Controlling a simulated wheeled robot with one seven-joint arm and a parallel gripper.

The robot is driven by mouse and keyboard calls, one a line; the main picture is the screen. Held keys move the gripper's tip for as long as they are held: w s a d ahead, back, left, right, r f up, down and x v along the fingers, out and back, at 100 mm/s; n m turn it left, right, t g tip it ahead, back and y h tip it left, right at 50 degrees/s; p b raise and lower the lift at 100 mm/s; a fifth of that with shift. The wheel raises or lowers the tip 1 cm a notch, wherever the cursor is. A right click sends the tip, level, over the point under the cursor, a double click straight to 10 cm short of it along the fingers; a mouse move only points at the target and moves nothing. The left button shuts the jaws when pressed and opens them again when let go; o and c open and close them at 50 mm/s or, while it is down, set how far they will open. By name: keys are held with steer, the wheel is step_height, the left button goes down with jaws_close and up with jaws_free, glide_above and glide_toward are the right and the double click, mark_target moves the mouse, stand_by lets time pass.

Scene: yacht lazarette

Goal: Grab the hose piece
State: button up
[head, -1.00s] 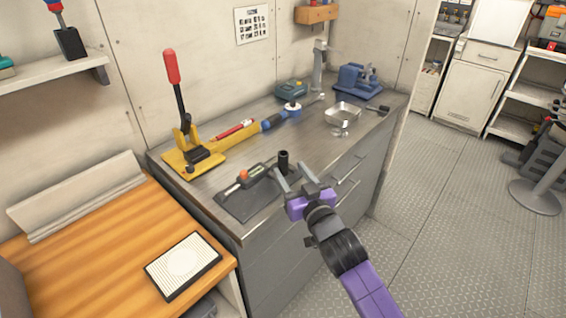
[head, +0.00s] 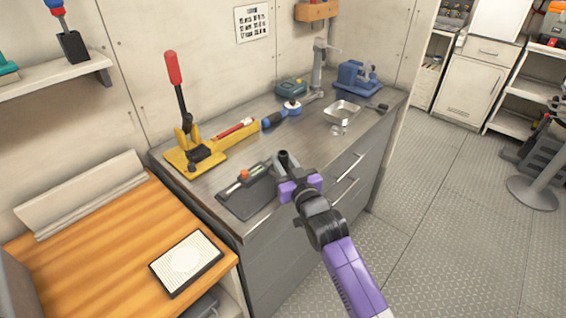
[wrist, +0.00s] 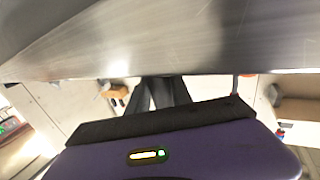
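The hose piece (head: 283,155) looks to be the short dark upright tube with an open top, near the front edge of the metal counter (head: 228,165). In the head view my gripper (head: 288,168), purple with grey fingers, is right at the tube. Its fingers overlap the tube's lower part, so I cannot tell if they touch or grip it. In the wrist view the dark fingers (wrist: 160,92) show small beyond the purple gripper body, and the tube does not stand out clearly between them.
A dark mat (head: 247,198) with an orange-knobbed tool (head: 245,176) lies left of the tube. A yellow lever press (head: 190,155) stands behind it. A metal tray (head: 342,113) and a blue vise (head: 357,78) are farther right. The floor at right is mostly open.

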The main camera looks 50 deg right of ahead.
jaws_close()
steer(key=shift+r, duration=0.15)
